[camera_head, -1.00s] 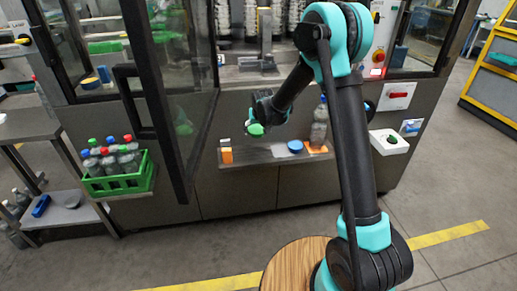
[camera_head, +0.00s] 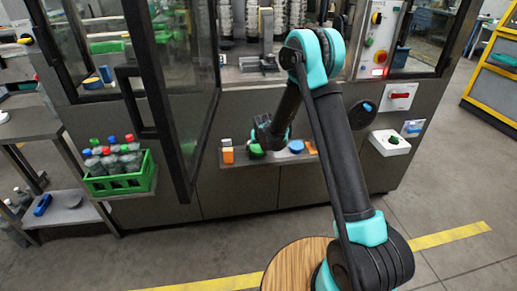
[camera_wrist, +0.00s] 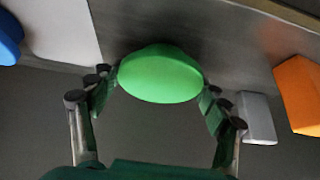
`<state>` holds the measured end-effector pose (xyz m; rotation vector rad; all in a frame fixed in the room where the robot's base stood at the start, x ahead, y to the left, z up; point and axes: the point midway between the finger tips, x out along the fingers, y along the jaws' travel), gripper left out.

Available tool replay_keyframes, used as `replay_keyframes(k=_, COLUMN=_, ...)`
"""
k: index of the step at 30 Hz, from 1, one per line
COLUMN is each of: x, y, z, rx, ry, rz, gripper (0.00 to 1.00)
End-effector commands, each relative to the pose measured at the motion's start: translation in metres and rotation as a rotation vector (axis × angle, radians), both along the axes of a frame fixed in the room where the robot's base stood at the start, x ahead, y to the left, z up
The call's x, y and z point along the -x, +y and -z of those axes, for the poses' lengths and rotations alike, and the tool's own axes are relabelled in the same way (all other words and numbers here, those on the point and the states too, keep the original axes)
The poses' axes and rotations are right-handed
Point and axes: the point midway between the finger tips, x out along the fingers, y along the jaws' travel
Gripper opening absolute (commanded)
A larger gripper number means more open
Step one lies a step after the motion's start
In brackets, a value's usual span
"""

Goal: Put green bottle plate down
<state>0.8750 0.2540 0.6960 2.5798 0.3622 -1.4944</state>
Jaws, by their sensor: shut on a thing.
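The green bottle plate (camera_head: 256,151) is a small round green piece at the narrow shelf (camera_head: 238,176) on the machine's front. My gripper (camera_head: 262,140) is shut on it. In the wrist view the green plate (camera_wrist: 160,76) sits between the two fingers of my gripper (camera_wrist: 158,88), with the shelf surface just beyond it. I cannot tell whether the plate touches the shelf.
An orange block (camera_head: 228,156) stands left of the green plate. A blue round plate (camera_head: 296,146) and an orange piece (camera_head: 311,148) lie to its right. A green crate of bottles (camera_head: 118,186) stands farther left, past the open machine door (camera_head: 136,100).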

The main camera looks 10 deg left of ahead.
Motion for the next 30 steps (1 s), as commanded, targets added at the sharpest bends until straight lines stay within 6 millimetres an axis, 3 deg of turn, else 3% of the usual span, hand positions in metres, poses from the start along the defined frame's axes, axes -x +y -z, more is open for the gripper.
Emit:
replay_keyframes(k=4, x=0.0, y=0.0, z=0.003, rx=0.0, ry=0.0, rz=0.0, gripper=0.41)
replay_keyframes(k=5, x=0.0, y=0.0, z=0.003, rx=0.0, ry=0.0, rz=0.0, gripper=0.78)
replay_keyframes(k=9, x=0.0, y=0.0, z=0.002, rx=0.0, ry=0.0, rz=0.0, gripper=0.95)
replay_keyframes(k=22, x=0.001, y=0.0, z=-0.002, rx=0.0, ry=0.0, rz=0.0, gripper=0.96)
replay_keyframes(k=30, x=0.018, y=-0.005, z=-0.034, rx=0.0, ry=0.0, rz=0.0, gripper=0.96)
